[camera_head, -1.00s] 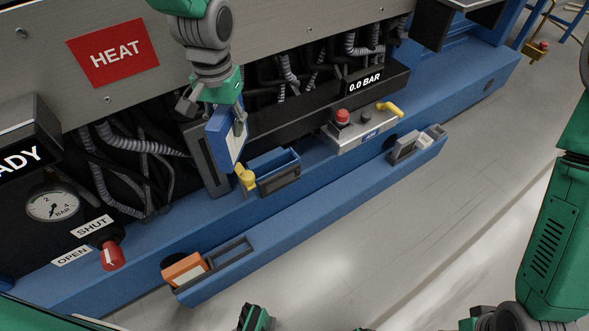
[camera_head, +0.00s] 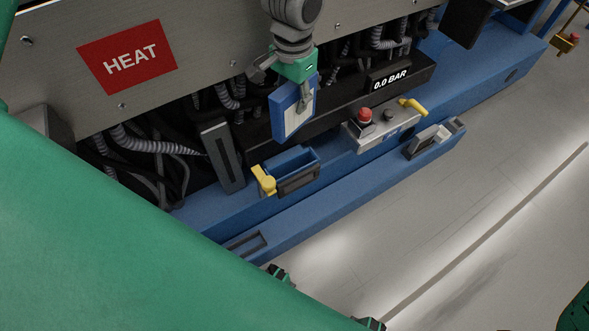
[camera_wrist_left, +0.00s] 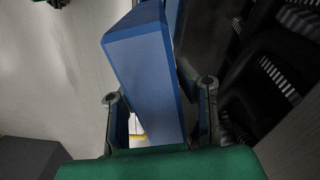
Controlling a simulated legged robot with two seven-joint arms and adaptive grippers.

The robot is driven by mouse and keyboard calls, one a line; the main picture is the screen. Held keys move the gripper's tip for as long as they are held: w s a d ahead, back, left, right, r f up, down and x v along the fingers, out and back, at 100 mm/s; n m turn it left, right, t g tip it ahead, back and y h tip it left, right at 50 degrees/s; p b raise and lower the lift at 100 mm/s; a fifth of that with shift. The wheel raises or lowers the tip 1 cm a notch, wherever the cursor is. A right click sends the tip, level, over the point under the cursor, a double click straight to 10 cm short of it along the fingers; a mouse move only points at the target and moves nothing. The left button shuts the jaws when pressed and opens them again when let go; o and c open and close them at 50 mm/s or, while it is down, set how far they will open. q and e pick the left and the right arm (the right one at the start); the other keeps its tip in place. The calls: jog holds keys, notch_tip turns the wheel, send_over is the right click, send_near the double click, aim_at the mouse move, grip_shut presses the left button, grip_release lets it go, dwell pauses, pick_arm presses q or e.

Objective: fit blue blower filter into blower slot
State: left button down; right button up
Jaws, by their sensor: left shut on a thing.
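The blue filter (camera_head: 279,121), a blue-framed block with a pale face, hangs in my left gripper (camera_head: 296,88). In the left wrist view the filter (camera_wrist_left: 146,75) sits between the two fingers of my left gripper (camera_wrist_left: 160,115). It is clear of the slots, in front of the black hose bay. An upright dark grey slotted frame (camera_head: 220,158) stands to its lower left. An open blue box-shaped holder (camera_head: 291,161) with a yellow lever (camera_head: 263,180) is below it. I cannot tell which of these is the blower slot. My right gripper is out of view.
An empty holder (camera_head: 247,246) is on the ledge's left. A steel box with a red button (camera_head: 364,115) is right of the filter. My green arm covers the lower left.

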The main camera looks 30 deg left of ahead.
aim_at(293, 133)
pick_arm(q)
jog(key=m+p, duration=0.2)
jog(key=s+m+p, duration=0.1)
jog(key=m+p, duration=0.1)
jog(key=p, duration=0.1)
jog(key=s+m+p, duration=0.1)
jog(key=m+p, duration=0.1)
jog(key=m, duration=0.1)
jog(key=shift+d+f, duration=0.3)
jog(key=shift+d, duration=0.05)
jog(key=shift+s+f+m+p, duration=0.2)
jog(key=shift+m+p, duration=0.1)
jog(key=shift+p, duration=0.1)
jog(key=shift+f, duration=0.2)
jog(key=shift+m, duration=0.3)
jog(key=f+b, duration=0.1)
jog(key=f, duration=0.5)
jog(key=shift+d+f+b, duration=0.15)
jog(key=shift+d+b, duration=0.05)
jog(key=shift+b, duration=0.15)
jog(key=shift+a+f+b, duration=0.1)
jog(key=shift+f+b, duration=0.4)
jog(key=shift+f, duration=1.3)
jog(key=shift+s, duration=0.1)
jog(key=shift+f, duration=0.15)
jog(key=c, duration=1.2)
grip_release()
